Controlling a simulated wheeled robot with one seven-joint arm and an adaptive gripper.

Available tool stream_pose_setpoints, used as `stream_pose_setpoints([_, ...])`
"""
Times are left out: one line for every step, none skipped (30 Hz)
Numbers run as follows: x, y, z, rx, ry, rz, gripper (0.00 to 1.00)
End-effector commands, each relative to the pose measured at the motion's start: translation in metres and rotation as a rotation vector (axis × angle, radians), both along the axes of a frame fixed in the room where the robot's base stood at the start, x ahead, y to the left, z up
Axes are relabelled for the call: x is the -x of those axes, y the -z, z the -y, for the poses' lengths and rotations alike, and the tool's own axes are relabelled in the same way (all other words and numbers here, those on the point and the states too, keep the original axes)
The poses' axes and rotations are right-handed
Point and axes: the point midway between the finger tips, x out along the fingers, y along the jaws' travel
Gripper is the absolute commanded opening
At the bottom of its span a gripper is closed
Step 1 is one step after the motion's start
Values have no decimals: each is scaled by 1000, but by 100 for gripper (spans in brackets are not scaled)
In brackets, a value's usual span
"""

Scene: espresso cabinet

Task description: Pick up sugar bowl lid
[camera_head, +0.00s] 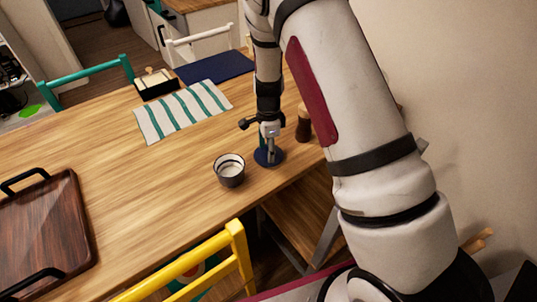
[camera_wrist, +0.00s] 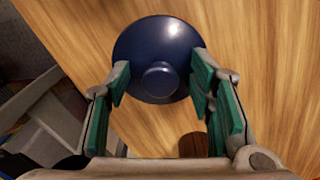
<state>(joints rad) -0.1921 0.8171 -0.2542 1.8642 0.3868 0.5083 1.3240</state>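The sugar bowl lid (camera_head: 268,157) is a dark blue disc lying on the wooden table near its front right edge. In the wrist view the lid (camera_wrist: 135,42) shows its round knob (camera_wrist: 160,80) facing up toward the camera. My gripper (camera_head: 271,147) is above the lid, pointing down. In the wrist view my gripper (camera_wrist: 160,72) is open, its green-padded fingers on either side of the knob with a gap at each side. Whether the fingertips touch the lid's top is unclear. A grey bowl (camera_head: 229,172), open at the top, stands left of the lid.
A brown shaker or mill (camera_head: 304,124) stands just right of my gripper. A striped cloth (camera_head: 158,124), a blue mat (camera_head: 212,66) and a small caddy (camera_head: 155,87) lie farther back. A dark wooden tray (camera_head: 40,235) is at left. A yellow chair (camera_head: 236,240) stands at the front edge.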

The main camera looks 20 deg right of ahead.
Motion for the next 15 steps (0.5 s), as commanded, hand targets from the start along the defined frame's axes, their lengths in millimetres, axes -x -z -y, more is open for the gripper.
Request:
stream_pose_setpoints([0,0,0,0,0,0,36])
stream_pose_setpoints([0,0,0,0,0,0,29])
stream_pose_setpoints([0,0,0,0,0,0,20])
stream_pose_setpoints([0,0,0,0,0,0,13])
stream_pose_setpoints([0,0,0,0,0,0,6])
stream_pose_setpoints([0,0,0,0,0,0,0])
stream_pose_setpoints([0,0,0,0,0,0,0])
stream_pose_setpoints([0,0,0,0,0,0,0])
stream_pose_setpoints([0,0,0,0,0,0,0])
stream_pose_setpoints([0,0,0,0,0,0,0])
stream_pose_setpoints([0,0,0,0,0,0,0])
stream_pose_setpoints([0,0,0,0,0,0,0])
stream_pose_setpoints([0,0,0,0,0,0,0])
stream_pose_setpoints([0,0,0,0,0,0,0])
stream_pose_setpoints([0,-1,0,0,0,0,0])
